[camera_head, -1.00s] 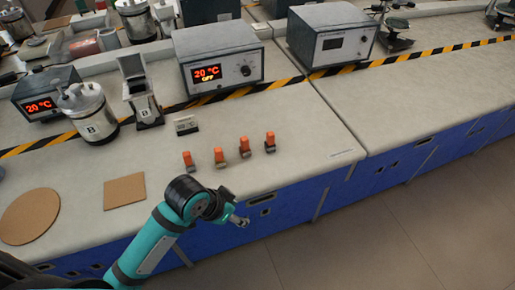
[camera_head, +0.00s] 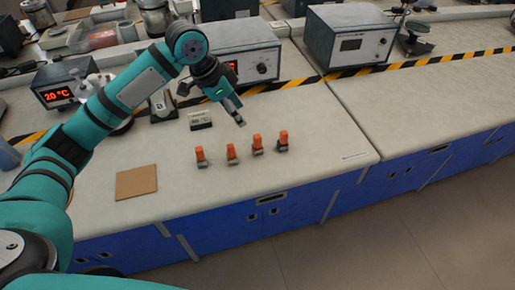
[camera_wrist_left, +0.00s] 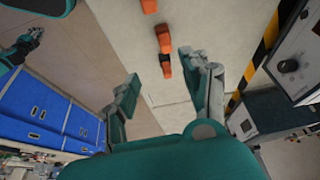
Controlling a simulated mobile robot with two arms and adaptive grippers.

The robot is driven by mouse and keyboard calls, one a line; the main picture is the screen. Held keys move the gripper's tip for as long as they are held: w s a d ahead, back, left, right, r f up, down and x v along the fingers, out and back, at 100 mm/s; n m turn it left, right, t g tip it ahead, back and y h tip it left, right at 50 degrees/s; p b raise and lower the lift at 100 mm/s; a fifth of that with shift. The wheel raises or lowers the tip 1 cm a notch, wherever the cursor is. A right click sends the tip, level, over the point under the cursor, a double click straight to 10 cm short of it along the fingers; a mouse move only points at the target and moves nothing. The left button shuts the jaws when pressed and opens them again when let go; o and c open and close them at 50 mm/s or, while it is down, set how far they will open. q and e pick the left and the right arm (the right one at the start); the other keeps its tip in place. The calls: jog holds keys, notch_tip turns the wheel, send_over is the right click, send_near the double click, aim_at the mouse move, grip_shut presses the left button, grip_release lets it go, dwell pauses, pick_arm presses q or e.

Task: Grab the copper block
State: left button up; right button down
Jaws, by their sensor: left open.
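Several small blocks with orange tops stand in a row on the bench in the head view: the far left one (camera_head: 201,157), a second (camera_head: 232,154), a third (camera_head: 257,145) and the far right one (camera_head: 283,141). Their bases are too small to tell which is copper. My left gripper (camera_head: 238,117) is open and empty, above the bench behind the row. In the left wrist view its fingers (camera_wrist_left: 165,88) are spread, with an orange-topped block (camera_wrist_left: 164,40) beyond them. A dark gripper (camera_wrist_left: 24,45), apparently my right one, shows at the upper left there; its jaws are unclear.
A brown square mat (camera_head: 136,182) lies to the left. A heater box (camera_head: 240,52) and another instrument (camera_head: 348,37) stand at the back. The bench right of the blocks is clear.

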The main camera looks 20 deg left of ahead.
aim_at(256, 136)
pick_arm(q)
jog(key=x, duration=0.6)
jog(key=w+p+x, duration=0.1)
jog(key=x, duration=0.3)
jog(key=shift+a+r, duration=0.15)
jog(key=shift+a, duration=0.05)
jog(key=p+x, duration=0.1)
jog(key=x, duration=0.4)
jog(key=shift+w+d, duration=0.1)
jog(key=shift+w, duration=0.05)
grip_shut()
